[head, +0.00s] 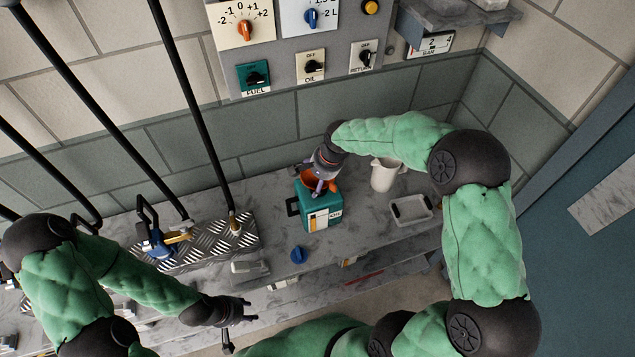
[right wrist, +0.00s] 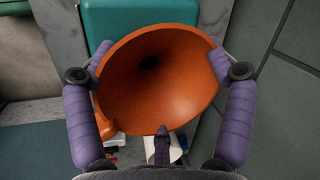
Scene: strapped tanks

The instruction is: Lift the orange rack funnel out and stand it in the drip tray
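The orange funnel (head: 309,178) sits in the mouth of a teal can (head: 319,212) on the marble bench. In the right wrist view the funnel (right wrist: 160,75) fills the middle, its wide mouth toward me. My right gripper (head: 321,185) is over it, and its purple fingers (right wrist: 158,70) lie at opposite sides of the rim. Whether they press on it I cannot tell. The grey drip tray (head: 411,222) lies empty on the bench to the right of the can. My left gripper (head: 240,321) is near the bench's front, apart from these things; its finger opening is unclear.
A white jug (head: 384,174) stands between the can and the tray, toward the wall. A blue knob (head: 298,255) is in front of the can. A metal tread plate (head: 205,249) with a blue tool and black rods is at left. A control panel hangs above.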

